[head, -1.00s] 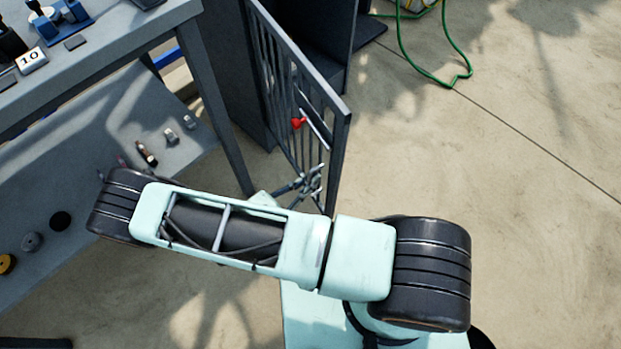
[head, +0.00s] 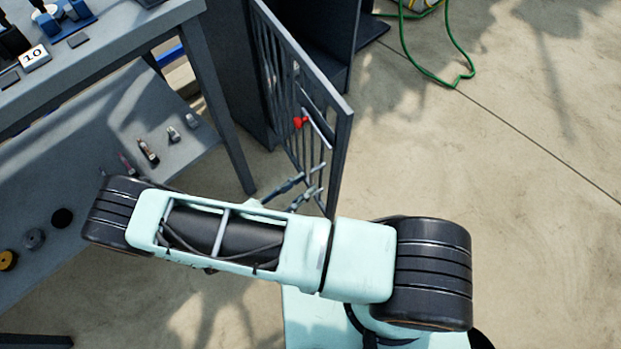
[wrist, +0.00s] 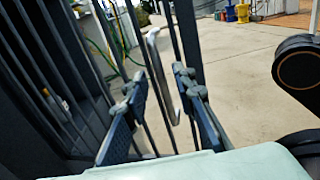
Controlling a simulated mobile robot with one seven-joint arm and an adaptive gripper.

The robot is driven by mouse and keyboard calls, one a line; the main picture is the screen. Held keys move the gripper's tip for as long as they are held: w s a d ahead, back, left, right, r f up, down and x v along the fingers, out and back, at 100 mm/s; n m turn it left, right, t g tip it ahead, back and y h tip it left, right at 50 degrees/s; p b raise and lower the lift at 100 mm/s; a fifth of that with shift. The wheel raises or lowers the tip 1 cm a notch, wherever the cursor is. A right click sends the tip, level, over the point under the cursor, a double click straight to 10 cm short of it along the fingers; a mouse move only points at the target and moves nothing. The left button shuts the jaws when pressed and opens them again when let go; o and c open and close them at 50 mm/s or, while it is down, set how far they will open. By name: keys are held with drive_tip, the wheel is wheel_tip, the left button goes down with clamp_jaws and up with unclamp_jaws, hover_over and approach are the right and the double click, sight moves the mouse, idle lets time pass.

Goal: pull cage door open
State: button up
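The cage door (head: 338,160) is a dark grey barred panel that stands swung out from the dark cabinet, with free floor past its outer edge. It also shows in the wrist view as dark bars (wrist: 186,30). A light grey bar handle (wrist: 160,70) runs along the door, seen in the wrist view between my fingers. My gripper (wrist: 160,108) is open, with one finger on each side of the handle in that picture; I cannot tell whether the fingertips reach around it. In the head view my gripper (head: 296,192) is by the door's lower bars, partly hidden by my arm.
A red part (head: 300,122) sits on or behind the door bars. A grey workbench (head: 110,50) with a lower shelf (head: 90,190) holding small parts stands at the left. A green hose (head: 405,50) lies at the back. The concrete floor at the right is clear.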

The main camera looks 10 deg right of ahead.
drive_tip(key=v, duration=0.8)
drive_tip(key=shift+s+a, duration=0.1)
drive_tip(key=shift+s, duration=0.05)
